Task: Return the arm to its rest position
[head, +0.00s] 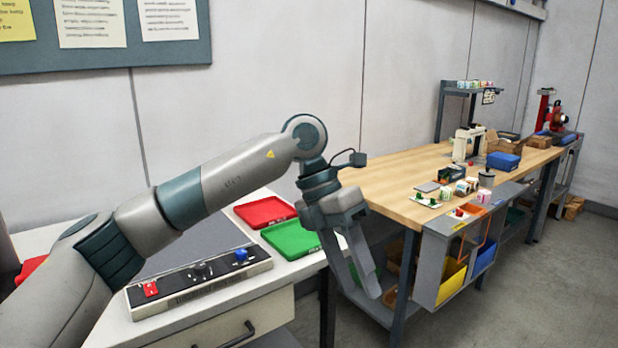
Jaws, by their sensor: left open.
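My left arm reaches in from the left side of the head view and bends down at the wrist. Its left gripper (361,285) points downward with two grey fingers apart and nothing between them. It hangs just past the right edge of the white bench, in front of the wooden table's near end. My right gripper is not in the picture.
A control panel (200,280) with red, black and blue knobs lies on the white bench (265,293). Red (265,212) and green (290,238) trays sit behind it. The wooden table (400,180) holds several small items. Grey floor (550,280) is open at right.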

